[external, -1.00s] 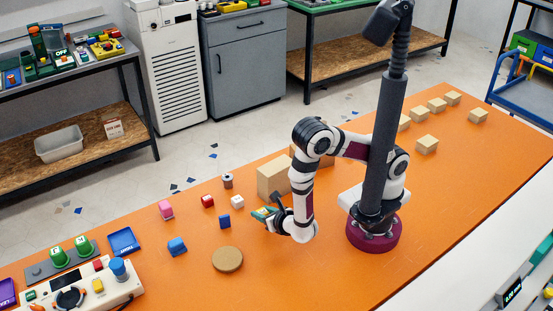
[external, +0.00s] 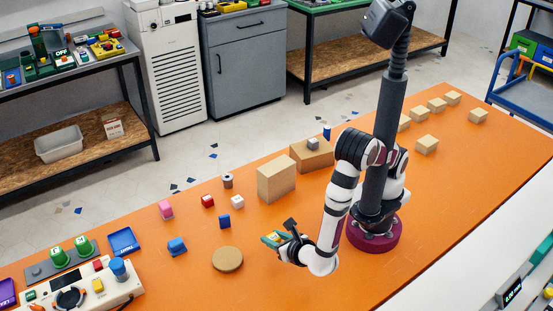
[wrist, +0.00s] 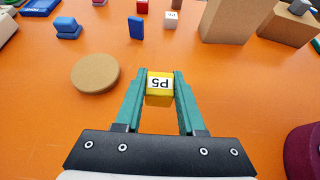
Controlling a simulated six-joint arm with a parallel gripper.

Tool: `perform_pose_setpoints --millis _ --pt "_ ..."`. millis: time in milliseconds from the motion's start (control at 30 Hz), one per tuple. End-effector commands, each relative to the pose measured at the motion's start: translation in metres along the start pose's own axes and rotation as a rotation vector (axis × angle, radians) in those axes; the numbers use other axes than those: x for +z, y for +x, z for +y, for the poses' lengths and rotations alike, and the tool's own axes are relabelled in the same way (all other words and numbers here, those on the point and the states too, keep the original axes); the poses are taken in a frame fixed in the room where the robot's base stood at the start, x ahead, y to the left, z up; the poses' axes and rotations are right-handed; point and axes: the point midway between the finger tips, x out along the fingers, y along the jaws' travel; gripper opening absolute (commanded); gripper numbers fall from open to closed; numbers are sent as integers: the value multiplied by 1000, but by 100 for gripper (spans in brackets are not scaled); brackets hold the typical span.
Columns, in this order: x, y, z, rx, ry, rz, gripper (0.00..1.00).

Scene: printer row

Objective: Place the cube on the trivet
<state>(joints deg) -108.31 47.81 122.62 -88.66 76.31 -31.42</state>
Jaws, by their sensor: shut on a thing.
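My gripper (wrist: 159,78) is shut on a yellow cube (wrist: 159,87) with a white label that reads "P5" upside down in the wrist view. In the external view my gripper (external: 270,239) is right of the trivet, with the cube partly hidden between the green fingers. The trivet (external: 227,259) is a round, flat cork disc on the orange table, and its top is bare. In the wrist view the trivet (wrist: 96,73) is left of the left finger, apart from the cube. I cannot tell exactly how high the cube is.
A blue block (external: 224,221), a white cube (external: 237,201) and a red cube (external: 207,201) stand behind the trivet. Another blue object (external: 177,247) is to its left. Cardboard boxes (external: 276,179) stand farther back. The table between gripper and trivet is clear.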

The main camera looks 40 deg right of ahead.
Motion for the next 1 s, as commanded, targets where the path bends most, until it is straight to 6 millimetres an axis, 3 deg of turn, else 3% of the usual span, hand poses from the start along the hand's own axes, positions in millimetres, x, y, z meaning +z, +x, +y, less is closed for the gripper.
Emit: perform_pose_setpoints --millis 200,300,367,467,733,867,1000 --pt "88 60 25 -4 9 0 0" --pt "115 76 26 -2 6 0 0" --pt "122 82 26 -2 4 0 0" --pt "113 80 40 2 -2 1 0" --pt "46 60 102 2 0 2 0" --pt "31 56 116 1 1 2 0" --pt "6 67 117 -3 -3 1 0"
